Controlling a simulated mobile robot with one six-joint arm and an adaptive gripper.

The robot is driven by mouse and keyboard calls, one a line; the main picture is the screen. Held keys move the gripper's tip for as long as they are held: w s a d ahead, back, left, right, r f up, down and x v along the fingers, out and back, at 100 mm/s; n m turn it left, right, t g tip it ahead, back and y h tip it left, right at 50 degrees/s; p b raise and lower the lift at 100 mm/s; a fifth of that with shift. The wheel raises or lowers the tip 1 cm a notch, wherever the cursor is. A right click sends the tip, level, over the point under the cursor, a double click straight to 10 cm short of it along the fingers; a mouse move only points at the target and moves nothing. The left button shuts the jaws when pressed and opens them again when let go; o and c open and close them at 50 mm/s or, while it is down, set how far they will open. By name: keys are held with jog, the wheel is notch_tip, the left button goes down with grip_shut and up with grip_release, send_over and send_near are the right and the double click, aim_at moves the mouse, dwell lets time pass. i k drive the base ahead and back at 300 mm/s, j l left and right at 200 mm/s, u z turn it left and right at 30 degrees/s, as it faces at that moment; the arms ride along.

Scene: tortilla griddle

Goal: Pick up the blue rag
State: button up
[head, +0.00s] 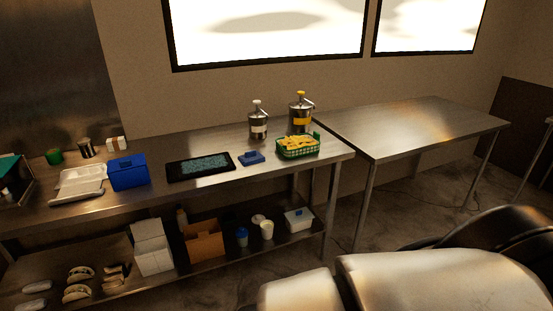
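A small blue folded thing, which looks like the blue rag (252,157), lies on the near metal table (222,191). It sits between a black tray with a teal surface (200,167) and a green basket with yellow contents (297,148). It is apart from both. My gripper is not in view. Pale and black parts of my own arm or body fill the lower right of the head view, well away from the rag.
Two metal pump dispensers (258,123) (300,115) stand behind the rag. A blue box (128,172) and white trays (81,186) are to the left. A lower shelf holds a white box (152,247), a brown box (203,241) and cups. The right-hand table (420,125) is bare.

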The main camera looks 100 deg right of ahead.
aim_at(252, 157)
jog(key=z, duration=3.1)
jog(key=i+j+z, duration=0.15)
jog(key=i, duration=0.4)
jog(key=i+j+z, duration=0.15)
jog(key=i+j, duration=0.15)
jog(key=i, duration=0.25)
jog(key=i+j+z, duration=0.15)
jog(key=i+j, duration=0.2)
jog(key=i, duration=0.15)
jog(key=i+j+z, duration=0.1)
jog(key=i+j, duration=0.25)
jog(key=i, duration=0.15)
